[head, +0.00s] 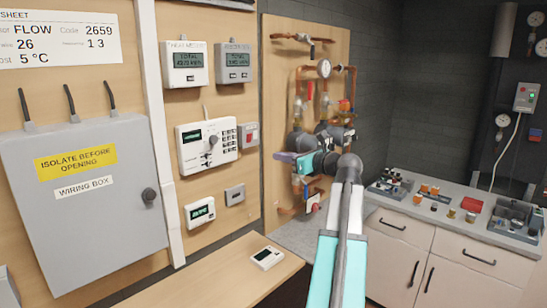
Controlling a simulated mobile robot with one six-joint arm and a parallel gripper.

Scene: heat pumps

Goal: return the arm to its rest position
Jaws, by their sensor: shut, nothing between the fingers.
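My arm rises from the bottom centre of the head view, with grey and turquoise links. It bends left at a grey elbow-like joint in front of the pipe board (283,90). My gripper (284,157) is at the left end of the arm, small in the picture, beside the copper pipes and dark pumps (328,135). It looks shut and holds nothing that I can see. The arm hides part of the lower pipework, and I cannot tell whether the gripper touches the pipes.
A grey wiring box (95,235) and several meters hang on the left wall. A wooden desk (215,282) with a small white device (267,258) is below.

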